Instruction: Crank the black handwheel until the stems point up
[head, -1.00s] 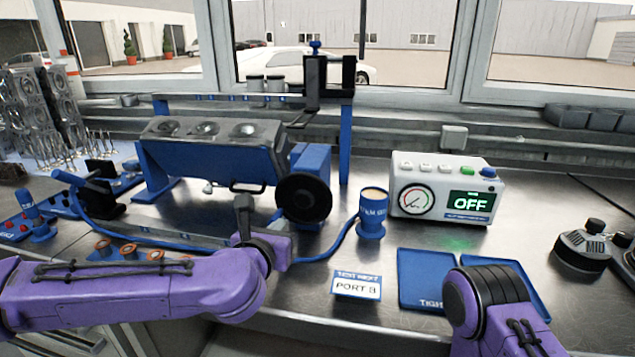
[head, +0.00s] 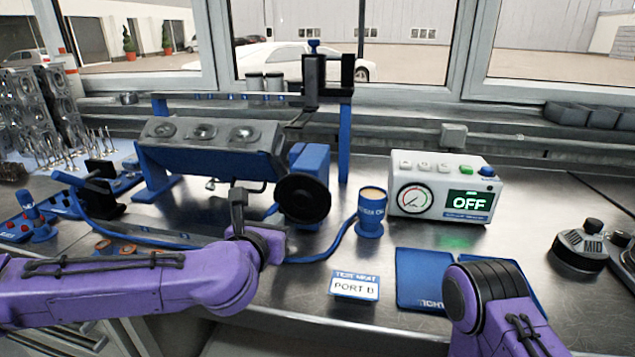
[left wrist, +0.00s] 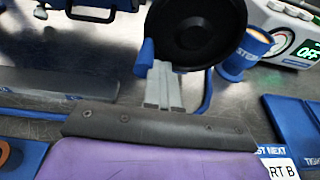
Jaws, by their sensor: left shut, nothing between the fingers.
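The black handwheel (head: 302,198) is a dark disc on the right end of the tilting fixture; it also fills the upper middle of the left wrist view (left wrist: 195,28). The grey engine head (head: 205,132) sits in a blue cradle (head: 200,164), tilted toward me, with three round recesses on its upper face. I cannot make out stems on it. My left gripper (head: 238,192) is shut and empty, left of the handwheel. In the left wrist view its fingertips (left wrist: 163,70) overlap the wheel's lower left edge; contact is unclear. My right gripper is out of view.
A blue cup (head: 371,212), a tester reading OFF (head: 442,188) and a PORT B card (head: 355,285) stand right of the wheel. A blue hose (head: 335,248) runs below it.

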